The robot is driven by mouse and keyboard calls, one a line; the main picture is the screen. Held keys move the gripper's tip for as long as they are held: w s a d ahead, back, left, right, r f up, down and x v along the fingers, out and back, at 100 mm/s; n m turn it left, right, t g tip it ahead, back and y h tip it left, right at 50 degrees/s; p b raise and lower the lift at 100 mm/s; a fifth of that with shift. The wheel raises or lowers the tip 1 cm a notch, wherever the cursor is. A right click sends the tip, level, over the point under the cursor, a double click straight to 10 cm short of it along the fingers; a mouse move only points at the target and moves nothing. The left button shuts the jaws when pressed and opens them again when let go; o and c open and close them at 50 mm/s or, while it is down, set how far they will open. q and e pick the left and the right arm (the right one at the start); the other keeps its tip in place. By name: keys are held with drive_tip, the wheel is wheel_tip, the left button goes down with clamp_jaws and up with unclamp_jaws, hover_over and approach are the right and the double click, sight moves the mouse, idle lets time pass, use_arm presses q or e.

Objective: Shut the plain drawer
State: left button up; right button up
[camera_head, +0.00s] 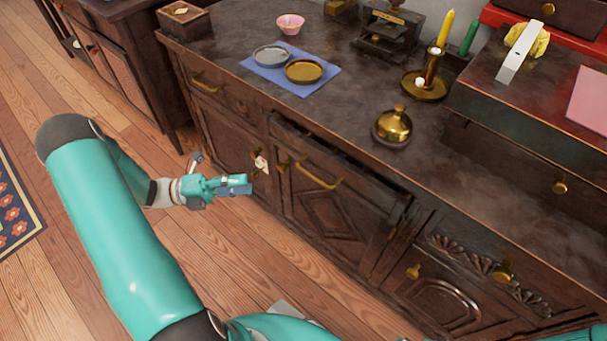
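The plain drawer (350,180) in the middle of the dark wooden dresser has a bow-shaped brass handle (318,177) and stands pulled out, with a dark gap behind its front's top edge. My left gripper (249,186) is left of this drawer, in front of the left cupboard door and pointing right. Its fingers look closed together, with nothing seen between them. It appears apart from the drawer front and its handle. My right gripper is out of view.
The dresser top (370,120) holds a blue cloth (296,87) with two dishes, a brass bell (393,126) and a candlestick (425,87). A pale tag (261,163) hangs on the left door. A carved drawer (470,262) is at right. Wooden floor (225,255) lies clear in front.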

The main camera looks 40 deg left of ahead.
use_arm(q)
drive_tip(key=b, duration=0.4)
approach(309, 174)
drive_tip(key=x, duration=1)
drive_tip(key=shift+w+f, duration=0.25)
clamp_jaws()
drive_tip(key=shift+a, duration=0.1)
